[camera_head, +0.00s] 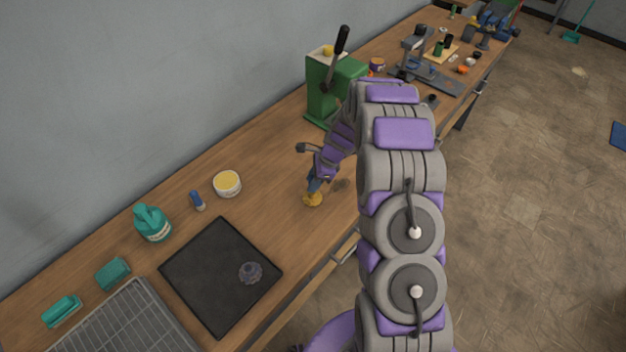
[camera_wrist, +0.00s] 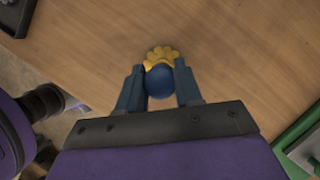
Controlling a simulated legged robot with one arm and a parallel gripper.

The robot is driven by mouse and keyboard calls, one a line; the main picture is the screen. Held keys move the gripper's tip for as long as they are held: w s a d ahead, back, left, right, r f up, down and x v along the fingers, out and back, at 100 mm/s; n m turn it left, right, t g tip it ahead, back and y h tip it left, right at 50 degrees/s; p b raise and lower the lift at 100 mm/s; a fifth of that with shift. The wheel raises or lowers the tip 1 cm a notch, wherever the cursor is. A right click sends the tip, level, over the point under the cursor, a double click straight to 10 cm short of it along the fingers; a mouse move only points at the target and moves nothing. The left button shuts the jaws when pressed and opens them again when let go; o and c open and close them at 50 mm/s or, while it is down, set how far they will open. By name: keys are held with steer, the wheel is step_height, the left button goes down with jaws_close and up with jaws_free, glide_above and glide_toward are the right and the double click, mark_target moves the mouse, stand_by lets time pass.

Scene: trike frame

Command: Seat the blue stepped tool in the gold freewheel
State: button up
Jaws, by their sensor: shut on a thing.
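My gripper (camera_head: 315,186) points down over the wooden bench, and its two fingers are closed on the blue stepped tool. In the wrist view the tool shows as a rounded blue end (camera_wrist: 159,82) between the fingertips. The gold freewheel (camera_head: 312,200), with a lobed rim, is right below the fingertips. It also shows just beyond the blue end in the wrist view (camera_wrist: 160,54). The fingers and the tool's top hide where tool and freewheel meet, so I cannot tell how deep the tool sits.
A black mat (camera_head: 195,275) bearing a dark toothed part (camera_head: 250,272) lies front left. A yellow-topped tub (camera_head: 227,184), a small blue item (camera_head: 198,201) and a teal bottle (camera_head: 152,223) stand near the wall. A green lever machine (camera_head: 322,95) stands behind my gripper.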

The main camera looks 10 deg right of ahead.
steer(key=shift+a, duration=0.15)
steer(key=shift+a+p, duration=0.25)
steer(key=shift+p, duration=0.15)
steer(key=shift+d, duration=0.1)
steer(key=shift+f, duration=1.3)
steer(key=o, duration=1.2)
steer(key=p+v, duration=0.1)
steer(key=v, duration=1.6)
steer(key=shift+w+r, duration=0.1)
steer(key=shift+r, duration=0.1)
